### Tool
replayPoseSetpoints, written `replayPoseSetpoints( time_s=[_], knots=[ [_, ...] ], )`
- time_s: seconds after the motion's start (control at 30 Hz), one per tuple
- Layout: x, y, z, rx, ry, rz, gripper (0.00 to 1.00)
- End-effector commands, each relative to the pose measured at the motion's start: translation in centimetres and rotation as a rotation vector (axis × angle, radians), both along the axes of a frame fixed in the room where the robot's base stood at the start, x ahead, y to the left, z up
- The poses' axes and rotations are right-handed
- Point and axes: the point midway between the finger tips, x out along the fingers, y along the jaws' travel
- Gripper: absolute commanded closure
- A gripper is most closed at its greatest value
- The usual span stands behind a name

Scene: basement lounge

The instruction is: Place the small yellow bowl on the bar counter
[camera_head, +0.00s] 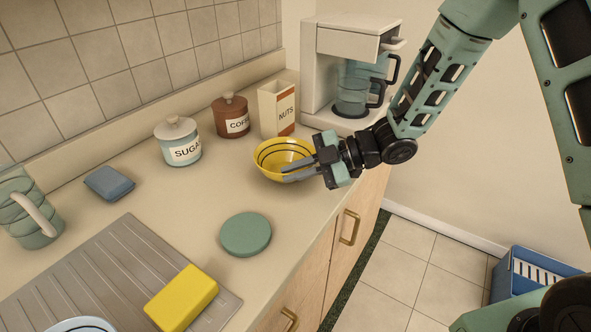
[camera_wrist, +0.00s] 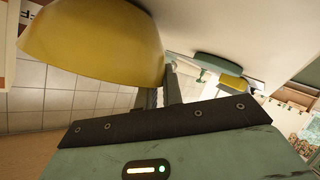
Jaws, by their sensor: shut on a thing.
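The small yellow bowl (camera_head: 272,160) has dark rings inside and is upright over the counter (camera_head: 190,215), in front of the nuts box. I cannot tell whether its base touches the counter. My gripper (camera_head: 290,174) comes from the right and is shut on the bowl's right-hand rim. In the wrist view the bowl (camera_wrist: 95,45) fills the upper left, against the fingers (camera_wrist: 160,90), which are partly hidden.
The nuts box (camera_head: 277,108), coffee canister (camera_head: 231,116), sugar canister (camera_head: 178,142) and coffee maker (camera_head: 345,70) stand behind. A green disc (camera_head: 246,234), yellow sponge (camera_head: 182,297) and blue block (camera_head: 109,183) lie on the counter. A blue crate (camera_head: 535,274) is on the floor.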

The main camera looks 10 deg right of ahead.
Motion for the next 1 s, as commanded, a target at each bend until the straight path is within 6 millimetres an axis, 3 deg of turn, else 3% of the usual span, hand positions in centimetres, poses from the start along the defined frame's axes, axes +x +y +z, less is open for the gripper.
replayPoseSetpoints(
  time_s=[0.2, 0.23, 0.3, 0.67, 1.0],
  knots=[
    [0.0, 0.0, -0.4, 0.001, -0.001, 0.000, 1.00],
    [0.0, 0.0, -0.3, 0.000, 0.000, 0.000, 0.84],
    [0.0, 0.0, -0.3, 0.000, 0.000, 0.000, 0.70],
    [0.0, -0.2, 0.2, 0.000, 0.000, -0.001, 0.70],
    [-1.0, -6.1, 2.4, -0.002, -0.002, -0.004, 0.70]
  ],
)
